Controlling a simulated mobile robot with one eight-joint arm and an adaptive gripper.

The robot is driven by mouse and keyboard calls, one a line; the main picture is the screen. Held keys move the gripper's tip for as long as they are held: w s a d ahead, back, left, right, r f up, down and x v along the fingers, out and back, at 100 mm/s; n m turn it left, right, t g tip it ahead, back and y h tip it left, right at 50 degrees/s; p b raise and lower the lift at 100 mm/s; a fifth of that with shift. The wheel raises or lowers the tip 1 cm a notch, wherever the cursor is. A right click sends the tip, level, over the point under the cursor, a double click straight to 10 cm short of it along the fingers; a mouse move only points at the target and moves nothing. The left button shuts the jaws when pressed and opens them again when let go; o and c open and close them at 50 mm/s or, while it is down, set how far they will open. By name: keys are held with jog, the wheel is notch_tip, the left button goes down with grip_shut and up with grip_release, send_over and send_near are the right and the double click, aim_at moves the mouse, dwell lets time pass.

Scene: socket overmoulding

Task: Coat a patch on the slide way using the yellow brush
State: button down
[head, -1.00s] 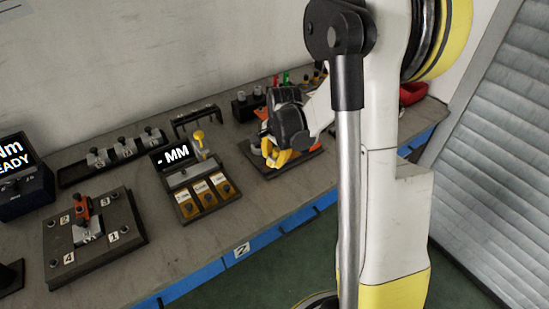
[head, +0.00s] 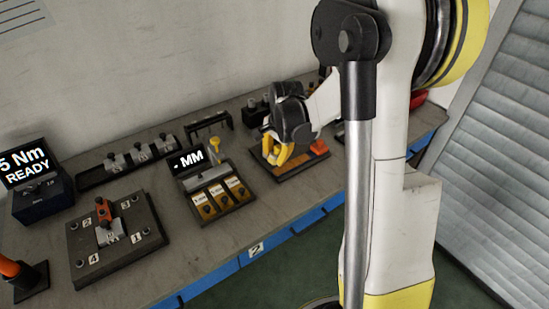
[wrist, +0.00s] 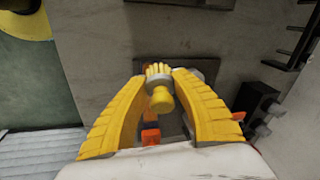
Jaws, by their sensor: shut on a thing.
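My gripper (head: 283,157) is shut on the yellow brush (wrist: 160,98). In the wrist view the brush has a yellow knob handle, a grey collar and yellow bristles pointing toward the top of the picture, between the two yellow fingers. In the head view the gripper hides most of the brush. A dark plate with an orange block (head: 318,147), which looks like the slide way (head: 290,175), lies under the gripper. Its dark surface also shows beyond the bristles in the wrist view (wrist: 200,65). I cannot tell whether the bristles touch it.
A numbered fixture plate (head: 85,250) and a torque display (head: 40,200) sit further left. A dark rack (head: 210,122) stands behind. Bare bench lies in front.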

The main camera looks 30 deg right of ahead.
jog(key=shift+w+p+v, duration=0.15)
jog(key=shift+p+v, duration=0.2)
jog(key=shift+v, duration=0.3)
jog(key=shift+w+p+v, duration=0.15)
jog(key=shift+p+v, duration=0.2)
jog(key=shift+v, duration=0.3)
